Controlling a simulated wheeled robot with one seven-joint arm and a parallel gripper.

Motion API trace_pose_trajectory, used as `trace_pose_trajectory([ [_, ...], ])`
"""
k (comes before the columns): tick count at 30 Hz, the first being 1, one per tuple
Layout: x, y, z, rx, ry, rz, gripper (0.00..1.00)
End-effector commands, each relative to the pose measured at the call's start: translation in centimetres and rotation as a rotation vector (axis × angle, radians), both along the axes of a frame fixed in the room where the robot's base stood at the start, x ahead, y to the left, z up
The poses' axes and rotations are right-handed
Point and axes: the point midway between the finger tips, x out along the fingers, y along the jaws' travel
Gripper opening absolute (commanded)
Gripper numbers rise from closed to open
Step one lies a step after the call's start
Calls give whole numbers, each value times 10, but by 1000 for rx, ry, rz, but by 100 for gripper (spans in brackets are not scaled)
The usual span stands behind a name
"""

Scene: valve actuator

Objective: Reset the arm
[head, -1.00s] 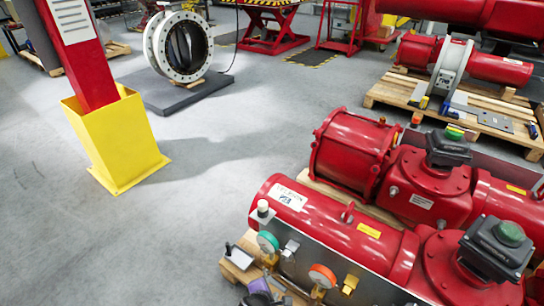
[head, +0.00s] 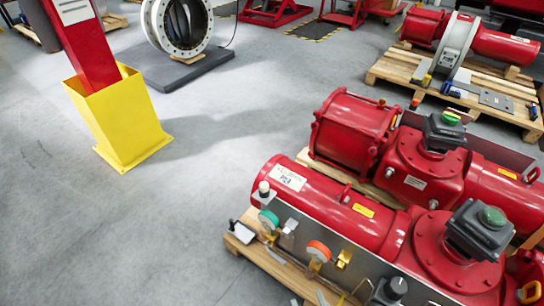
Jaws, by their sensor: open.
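My gripper is not in view, and no part of my arm can be made out for sure. The near red valve actuator (head: 325,215) lies on a wooden pallet (head: 262,258) at the lower right. Its side panel carries a green-rimmed gauge (head: 268,220), an orange-rimmed gauge (head: 318,251) and brass fittings. A dark box with a green cap (head: 490,216) tops it. A second red actuator (head: 350,140) lies behind it. A small dark rounded part (head: 392,288) shows at the bottom edge; what it belongs to is unclear.
A yellow post guard (head: 120,120) stands around a red column (head: 80,45) at the left. A large flanged valve ring (head: 178,25) stands on a dark mat (head: 185,70). Another pallet (head: 390,75) with a red actuator is at the upper right. The grey floor between is clear.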

Motion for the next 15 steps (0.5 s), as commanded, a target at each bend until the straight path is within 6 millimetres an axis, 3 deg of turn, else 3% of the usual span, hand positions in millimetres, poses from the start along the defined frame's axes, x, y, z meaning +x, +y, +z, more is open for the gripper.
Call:
trace_pose_trajectory([
  [1,-17,-16,26,38,-9,-33,41],
  [3,-36,-33,57,89,-28,-74,41],
  [9,-88,-78,138,172,-55,-178,41],
  [12,-112,-95,169,176,-43,-222,41],
  [15,-133,-107,184,163,-6,-257,41],
])
